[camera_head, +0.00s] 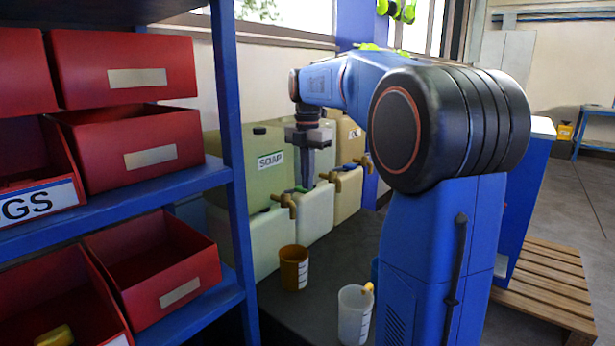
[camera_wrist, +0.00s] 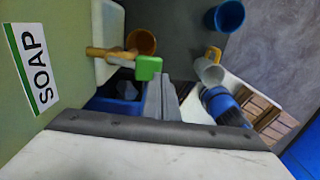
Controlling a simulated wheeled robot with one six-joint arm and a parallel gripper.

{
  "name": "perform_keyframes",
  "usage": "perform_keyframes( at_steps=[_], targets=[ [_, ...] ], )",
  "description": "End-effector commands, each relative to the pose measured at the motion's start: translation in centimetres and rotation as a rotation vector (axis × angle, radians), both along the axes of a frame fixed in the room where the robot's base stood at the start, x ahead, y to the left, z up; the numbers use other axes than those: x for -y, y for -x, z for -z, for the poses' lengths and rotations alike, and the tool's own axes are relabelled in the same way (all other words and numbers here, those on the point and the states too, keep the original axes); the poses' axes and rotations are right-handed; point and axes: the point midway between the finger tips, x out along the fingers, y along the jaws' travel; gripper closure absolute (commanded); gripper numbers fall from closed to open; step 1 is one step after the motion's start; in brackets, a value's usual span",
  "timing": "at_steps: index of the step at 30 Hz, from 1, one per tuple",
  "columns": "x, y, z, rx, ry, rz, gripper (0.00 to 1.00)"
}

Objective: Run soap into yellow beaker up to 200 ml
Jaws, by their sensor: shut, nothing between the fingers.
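The soap container (camera_head: 228,152) is pale green with a SOAP label, which also shows in the wrist view (camera_wrist: 33,68). Its brass tap (camera_head: 285,201) has a green handle (camera_wrist: 148,68). The yellow beaker (camera_head: 294,270) is amber with white marks and stands upright on the dark surface below the tap. It also shows beyond the tap in the wrist view (camera_wrist: 141,40). Its fill level cannot be read. My gripper (camera_head: 305,184) points down, shut and empty, close beside the tap handle. Its fingers (camera_wrist: 160,100) are together near the green handle; contact cannot be told.
A white beaker (camera_head: 354,318) with a yellow-orange part at its rim stands nearer. A blue beaker (camera_wrist: 226,16) shows in the wrist view. More containers with brass taps (camera_head: 329,177) stand to the right. A blue shelf (camera_head: 120,205) with red bins (camera_head: 150,262) fills the left.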

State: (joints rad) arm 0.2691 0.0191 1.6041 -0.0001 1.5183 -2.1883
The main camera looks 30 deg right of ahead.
Motion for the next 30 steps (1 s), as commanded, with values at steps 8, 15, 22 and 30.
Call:
perform_keyframes(
  at_steps=[8, 15, 22, 30],
  targets=[
    [0.1, 0.4, 0.4, 0.033, -0.014, 0.001, 1.0],
    [0.5, 1.4, 2.1, 0.182, -0.068, 0.002, 1.0],
    [0.7, 2.1, 4.8, 0.221, -0.081, 0.001, 1.0],
    [0.8, 2.1, 5.4, 0.217, -0.081, 0.0, 1.0]
  ],
)
